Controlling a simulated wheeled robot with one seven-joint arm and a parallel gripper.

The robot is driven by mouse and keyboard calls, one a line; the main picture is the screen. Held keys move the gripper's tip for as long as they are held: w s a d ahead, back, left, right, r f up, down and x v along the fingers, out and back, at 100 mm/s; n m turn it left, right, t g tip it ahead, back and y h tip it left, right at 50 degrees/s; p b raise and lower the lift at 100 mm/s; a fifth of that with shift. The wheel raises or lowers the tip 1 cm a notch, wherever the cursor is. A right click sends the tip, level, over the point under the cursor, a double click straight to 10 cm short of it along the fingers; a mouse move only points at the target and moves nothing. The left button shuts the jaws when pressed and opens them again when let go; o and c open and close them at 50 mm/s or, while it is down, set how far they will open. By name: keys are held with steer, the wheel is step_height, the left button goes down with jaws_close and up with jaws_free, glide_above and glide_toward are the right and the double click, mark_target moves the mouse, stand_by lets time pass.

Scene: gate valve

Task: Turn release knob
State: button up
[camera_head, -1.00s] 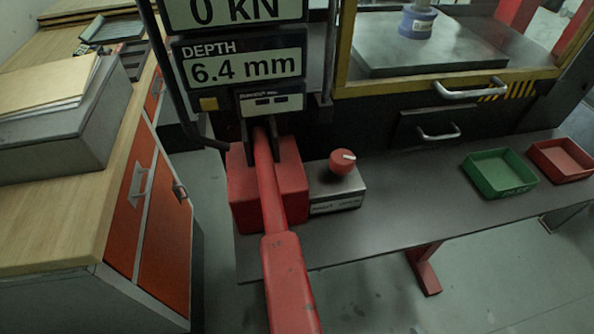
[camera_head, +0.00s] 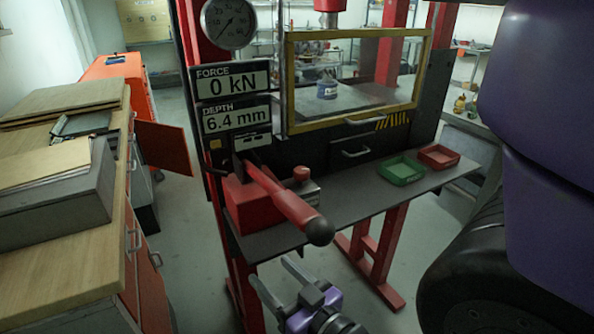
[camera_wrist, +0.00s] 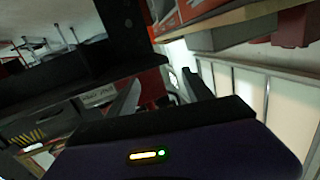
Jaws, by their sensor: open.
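The red release knob (camera_head: 301,173) sits on a small grey box (camera_head: 308,190) on the press bench, in the head view. The pump's long red lever (camera_head: 290,205) slopes in front of it and partly hides the box. My gripper (camera_head: 268,270) is open and empty, low in front of the bench, below the lever's dark end and well apart from the knob. The wrist view shows my two fingers (camera_wrist: 162,88) spread, with a pale label plate (camera_wrist: 98,96) to their left. I cannot make out the knob there.
A red pump block (camera_head: 248,203) stands left of the knob. A green tray (camera_head: 401,171) and a red tray (camera_head: 438,156) lie to the right on the bench. Displays (camera_head: 231,80) read 0 kN and 6.4 mm. A wooden-topped cabinet (camera_head: 60,245) stands at the left.

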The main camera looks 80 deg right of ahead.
mark_target(305, 176)
steer(key=s+d+r+m+g+h, duration=0.1)
steer(key=d+r, duration=0.1)
steer(key=d, duration=0.4)
steer(key=s+d+r+g+h+p, duration=0.1)
steer(key=s+d+r, duration=0.1)
steer(key=d, duration=0.4)
steer(key=s+d+r+m+h, duration=0.1)
steer(key=s+d+r+h, duration=0.1)
steer(key=d+r, duration=0.2)
steer(key=shift+d+m+g, duration=0.3)
steer(key=shift+d+g, duration=0.1)
steer(key=shift+d, duration=0.55)
steer(key=shift+s+d+r, duration=0.1)
steer(key=shift+d, duration=0.15)
steer(key=p+x, duration=0.2)
steer(key=x, duration=0.4)
steer(key=shift+d+r+p, duration=0.15)
steer(key=shift+p, duration=0.25)
steer(key=shift+x, duration=0.85)
steer(key=shift+c, duration=0.2)
jaws_close()
steer(key=shift+f, duration=0.2)
